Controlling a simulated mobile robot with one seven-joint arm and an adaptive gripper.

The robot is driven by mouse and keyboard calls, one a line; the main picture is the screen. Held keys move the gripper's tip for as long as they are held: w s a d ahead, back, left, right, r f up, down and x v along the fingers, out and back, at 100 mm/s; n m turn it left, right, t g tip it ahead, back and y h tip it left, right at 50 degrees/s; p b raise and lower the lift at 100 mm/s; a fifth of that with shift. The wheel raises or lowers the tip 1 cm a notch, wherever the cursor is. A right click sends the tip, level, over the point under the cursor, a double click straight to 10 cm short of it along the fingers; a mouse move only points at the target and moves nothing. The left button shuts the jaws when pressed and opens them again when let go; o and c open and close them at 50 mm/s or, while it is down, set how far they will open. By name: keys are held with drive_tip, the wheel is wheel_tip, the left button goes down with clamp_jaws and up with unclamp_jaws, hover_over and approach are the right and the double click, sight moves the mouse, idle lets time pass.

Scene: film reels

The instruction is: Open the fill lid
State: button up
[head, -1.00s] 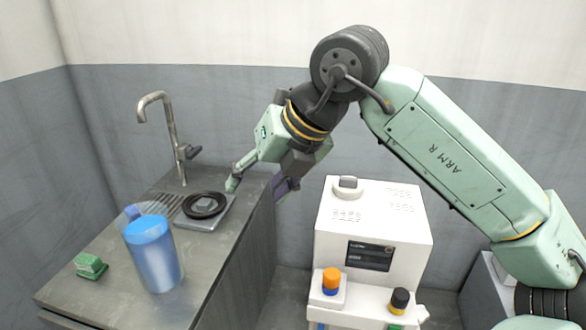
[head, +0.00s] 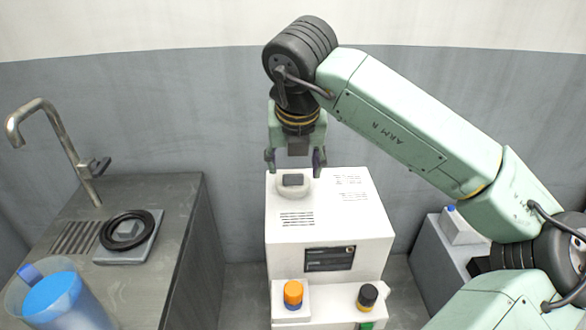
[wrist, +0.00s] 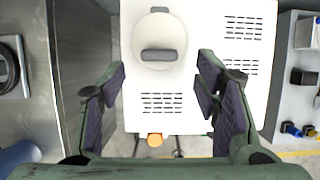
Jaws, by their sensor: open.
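The fill lid (head: 293,185) is a round white cap with a dark grey grip bar, on the top left of the white machine (head: 340,215). It lies closed on the machine's top. In the wrist view the lid (wrist: 158,32) shows with its grey bar running left to right. My gripper (head: 295,165) is open and empty, pointing down above the lid. In the wrist view its two fingers (wrist: 163,88) stand apart to either side below the lid, and nothing is between them but the machine's top.
A grey counter (head: 170,195) with a tap (head: 65,145), a black ring (head: 127,230) on a plate and a blue-filled jug (head: 60,300) stands at left. An orange knob (head: 293,293) and a black knob (head: 367,296) are on the machine's front. A grey cabinet (head: 432,258) stands at right.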

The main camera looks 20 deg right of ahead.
sight(294, 176)
drive_tip(key=shift+p+x, duration=0.35)
drive_tip(key=shift+x, duration=1.85)
drive_tip(key=shift+c, duration=0.2)
clamp_jaws()
